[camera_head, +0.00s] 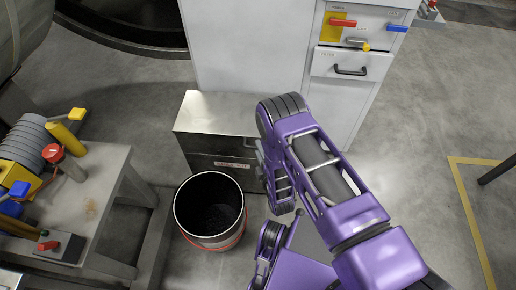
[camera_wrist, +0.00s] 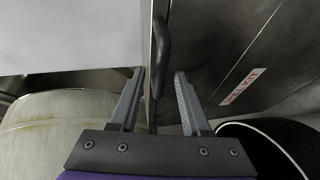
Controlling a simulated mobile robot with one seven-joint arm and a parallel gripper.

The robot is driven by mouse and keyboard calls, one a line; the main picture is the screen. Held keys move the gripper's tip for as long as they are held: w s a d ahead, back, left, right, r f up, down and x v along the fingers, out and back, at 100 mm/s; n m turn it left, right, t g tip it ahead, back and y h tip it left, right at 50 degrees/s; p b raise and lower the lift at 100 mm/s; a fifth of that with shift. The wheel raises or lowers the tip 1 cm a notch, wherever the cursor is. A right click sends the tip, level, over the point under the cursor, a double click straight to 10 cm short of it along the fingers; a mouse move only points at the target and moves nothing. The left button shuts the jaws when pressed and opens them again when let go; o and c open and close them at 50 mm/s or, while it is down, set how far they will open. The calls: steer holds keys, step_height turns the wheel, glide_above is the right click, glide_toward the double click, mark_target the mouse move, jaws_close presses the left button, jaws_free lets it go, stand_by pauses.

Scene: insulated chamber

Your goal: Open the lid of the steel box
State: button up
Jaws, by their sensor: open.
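The steel box (camera_head: 200,151) stands on the floor in front of the pale cabinet. Its lid (camera_head: 225,112) looks shut, with a bright bare top. In the wrist view the dark front of the box (camera_wrist: 235,50) fills the upper right, with a label on it. A dark handle (camera_wrist: 162,50) stands out from this front, beside a seam. My gripper (camera_wrist: 160,74) is open, its two fingers on either side of the handle's near end. I cannot tell whether they touch it. In the head view my purple arm hides most of the gripper and the right end of the box.
A black open bin (camera_head: 211,207) stands close in front of the box; its rim also shows in the wrist view (camera_wrist: 262,130). The pale cabinet (camera_head: 250,45) rises behind. A cluttered workbench (camera_head: 92,207) is at left.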

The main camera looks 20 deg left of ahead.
steer(key=shift+x, duration=1)
steer(key=shift+c, duration=0.2)
jaws_close()
stand_by(0.6)
